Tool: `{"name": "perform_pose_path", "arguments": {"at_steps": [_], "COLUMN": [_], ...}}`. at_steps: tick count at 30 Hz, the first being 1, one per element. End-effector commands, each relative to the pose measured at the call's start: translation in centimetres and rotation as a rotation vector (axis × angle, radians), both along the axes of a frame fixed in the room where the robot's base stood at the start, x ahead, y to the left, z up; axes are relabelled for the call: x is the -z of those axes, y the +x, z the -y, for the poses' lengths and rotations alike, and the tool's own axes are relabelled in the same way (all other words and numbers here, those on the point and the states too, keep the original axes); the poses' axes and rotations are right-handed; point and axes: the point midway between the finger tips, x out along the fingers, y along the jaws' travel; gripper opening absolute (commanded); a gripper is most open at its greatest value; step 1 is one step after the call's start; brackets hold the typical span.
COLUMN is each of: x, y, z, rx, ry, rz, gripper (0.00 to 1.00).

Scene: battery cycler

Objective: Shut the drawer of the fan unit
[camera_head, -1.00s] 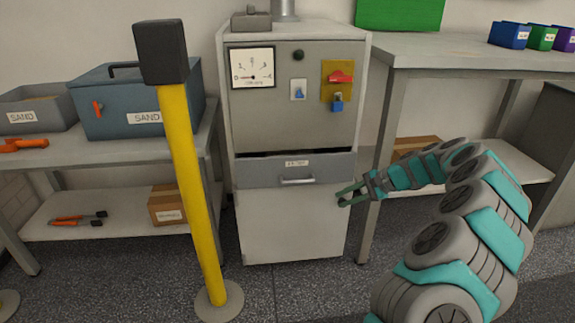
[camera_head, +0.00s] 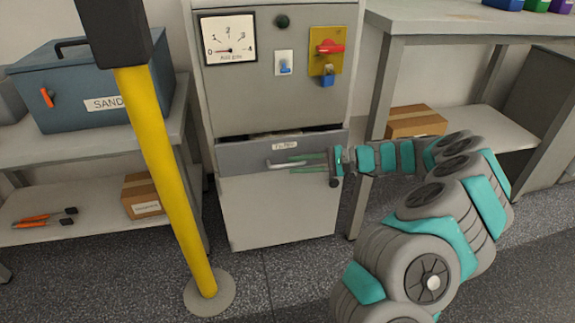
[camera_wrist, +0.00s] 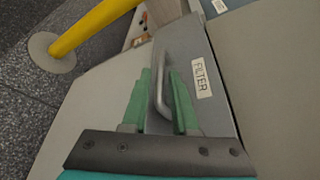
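The fan unit (camera_head: 285,205) is a grey cabinet with a gauge and switches on its upper panel. Its drawer (camera_head: 240,156), labelled FILTER in the wrist view (camera_wrist: 219,95), stands partly out, with a dark gap along its top edge. The drawer's bar handle (camera_head: 279,164) is on its front; it also shows in the wrist view (camera_wrist: 161,82). My gripper (camera_head: 298,164) is at the drawer front. Its green fingers are apart, one on each side of the handle, and do not appear closed on it.
A yellow post (camera_head: 168,170) with a dark top stands in front, left of the cabinet. A left bench holds a blue sand box (camera_head: 85,85). A right bench (camera_head: 400,22) stands close beside the cabinet, with a cardboard box (camera_head: 415,122) on its lower shelf.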

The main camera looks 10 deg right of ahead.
Motion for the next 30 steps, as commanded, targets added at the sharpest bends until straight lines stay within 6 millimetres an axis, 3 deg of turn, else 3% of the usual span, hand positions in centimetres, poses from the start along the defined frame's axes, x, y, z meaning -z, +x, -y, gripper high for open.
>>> {"name": "perform_pose_path", "arguments": {"at_steps": [6, 15, 22, 30], "x": [0.6, 0.7, 0.7, 0.8], "y": [0.9, 1.1, 1.1, 1.1], "z": [-2.7, -3.0, -3.0, -3.0], "rx": [0.000, 0.002, 0.002, 0.002], "ry": [0.000, -0.002, -0.002, -0.002], "rz": [-0.001, 0.000, -0.001, -0.001], "gripper": [0.27, 0.27, 0.01, 0.00]}}
